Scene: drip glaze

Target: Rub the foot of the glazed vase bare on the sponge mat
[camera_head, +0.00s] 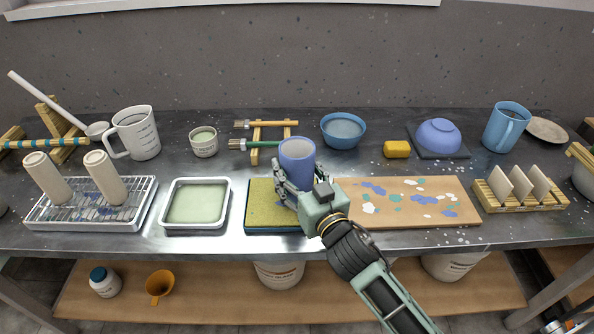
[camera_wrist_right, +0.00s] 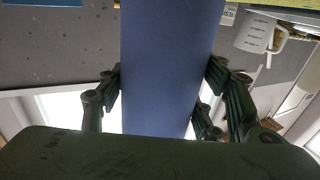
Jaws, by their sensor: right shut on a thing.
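The glazed vase (camera_head: 297,157) is a blue cylinder, upright in my right gripper (camera_head: 293,190). The gripper is shut on its lower part; in the right wrist view the blue wall of the vase (camera_wrist_right: 168,65) fills the space between the fingers (camera_wrist_right: 165,95). The sponge mat (camera_head: 262,190) is yellow-green in a dark blue tray, and the vase is at its right side. The foot of the vase is hidden by the gripper, so I cannot tell whether it touches the mat.
A paint-spotted board (camera_head: 420,215) lies right of the mat, and a tray of pale green liquid (camera_head: 196,203) stands left. Behind are brushes on a wooden rest (camera_head: 270,124), a blue bowl (camera_head: 343,131) and a yellow sponge (camera_head: 397,149). A rack (camera_head: 95,213) holds two beige cylinders.

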